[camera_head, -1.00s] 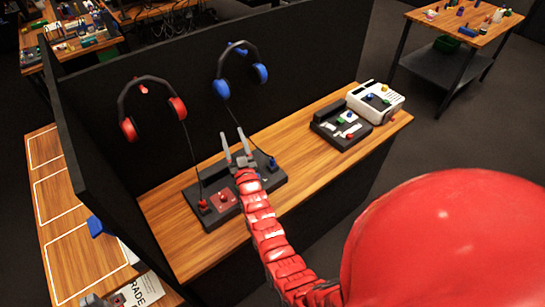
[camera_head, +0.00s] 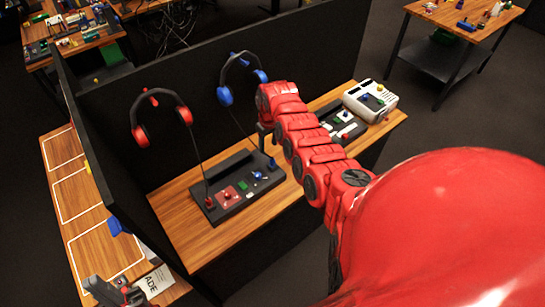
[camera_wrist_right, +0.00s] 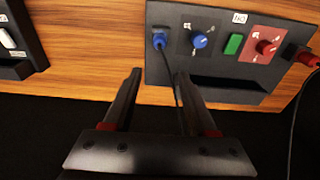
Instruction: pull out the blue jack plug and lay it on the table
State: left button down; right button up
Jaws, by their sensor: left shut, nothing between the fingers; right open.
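The blue jack plug (camera_head: 272,163) stands in its socket at the right end of the black panel (camera_head: 228,208). In the right wrist view the blue jack plug (camera_wrist_right: 159,40) is at the panel's left end, its dark cord running down toward the fingers. My right gripper (camera_wrist_right: 158,74) is open, its fingertips below the plug in that view and apart from it. In the head view my right gripper (camera_head: 264,140) is mostly hidden behind its red arm. My left gripper (camera_head: 100,288) is shut and empty at the lower left, far from the plug.
A red plug (camera_head: 209,201) is at the panel's left end, with a red knob (camera_wrist_right: 266,47), green button (camera_wrist_right: 234,44) and blue knob (camera_wrist_right: 200,41) between. Red (camera_head: 140,134) and blue (camera_head: 225,96) headphones hang behind. A white device (camera_head: 372,100) stands right. Bare table (camera_head: 190,245) shows in front.

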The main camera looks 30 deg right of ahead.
aim_at(272, 157)
jog(key=shift+s+d+r+g, duration=0.15)
jog(key=shift+s+r+g, duration=0.15)
jog(key=shift+s, duration=0.25)
jog(key=shift+s+d+r+g, duration=0.15)
jog(key=shift+s+r+g, duration=0.05)
jog(key=shift+s+r, duration=0.25)
jog(key=shift+f, duration=0.1)
notch_tip(272, 157, down, 9)
jog(key=b, duration=0.7)
dwell(0.5)
grip_shut()
dwell(0.3)
dwell(0.5)
